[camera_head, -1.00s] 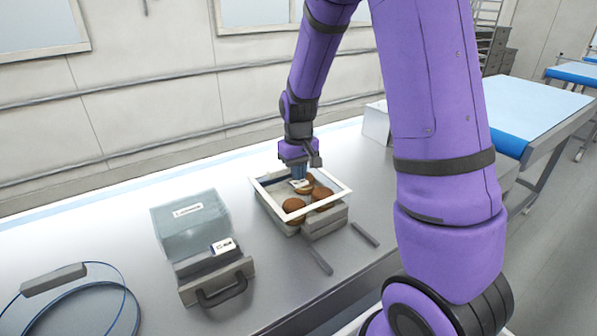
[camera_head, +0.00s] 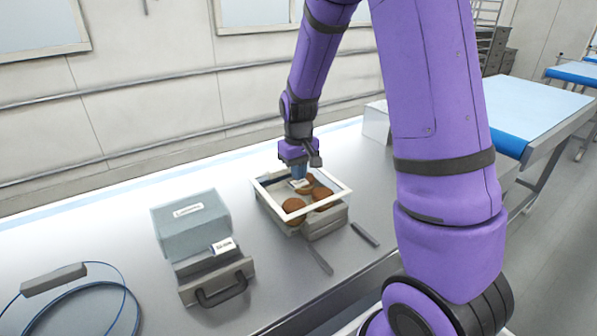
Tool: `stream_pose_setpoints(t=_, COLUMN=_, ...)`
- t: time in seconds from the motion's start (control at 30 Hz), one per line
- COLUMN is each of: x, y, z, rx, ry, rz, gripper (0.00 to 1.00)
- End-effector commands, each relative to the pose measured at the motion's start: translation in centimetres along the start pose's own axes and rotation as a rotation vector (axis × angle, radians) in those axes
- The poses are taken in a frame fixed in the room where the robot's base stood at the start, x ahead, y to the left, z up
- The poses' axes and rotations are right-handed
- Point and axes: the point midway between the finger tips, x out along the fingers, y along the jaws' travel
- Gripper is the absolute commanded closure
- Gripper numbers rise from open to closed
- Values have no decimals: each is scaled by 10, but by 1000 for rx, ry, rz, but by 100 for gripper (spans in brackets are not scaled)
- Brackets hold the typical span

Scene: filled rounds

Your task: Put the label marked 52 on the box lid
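The box (camera_head: 325,223) is an open-looking tray of brown rounds, and its lid (camera_head: 342,187) shows as a white frame around a see-through middle. A small white label (camera_head: 300,184) with a dark edge lies at the lid's back part, right below my gripper (camera_head: 299,172). My gripper points down, with a blue tip close above or touching this label; which of the two I cannot tell. The fingers are too small to show whether they are open. Another white label (camera_head: 223,246) sits on the front of a grey label printer (camera_head: 192,227). I cannot read a clear number on either label.
The printer has a dark handle (camera_head: 222,290) at its front. A blue cable loop with a grey bar (camera_head: 54,279) lies at the far left. Two thin grey bars (camera_head: 319,260) (camera_head: 365,234) lie before the box. A pale box (camera_head: 376,123) stands behind my arm.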

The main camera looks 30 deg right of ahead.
Motion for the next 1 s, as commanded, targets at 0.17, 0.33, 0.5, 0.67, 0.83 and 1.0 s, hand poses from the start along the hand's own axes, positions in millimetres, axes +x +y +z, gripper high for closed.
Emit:
stream_pose_setpoints(t=0.17, x=0, y=0, z=0, rx=0, ry=0, rz=0, gripper=100)
stream_pose_setpoints(t=0.33, x=0, y=0, z=0, rx=0, ry=0, rz=0, gripper=100)
stream_pose_setpoints(t=0.5, x=0, y=0, z=0, rx=0, ry=0, rz=0, gripper=100)
stream_pose_setpoints(t=0.67, x=2, y=0, z=0, rx=0, ry=0, rz=0, gripper=100)
stream_pose_setpoints(t=0.83, x=5, y=0, z=0, rx=0, ry=-1, rz=0, gripper=100)
stream_pose_setpoints(t=1.0, x=7, y=0, z=0, rx=0, ry=-1, rz=0, gripper=100)
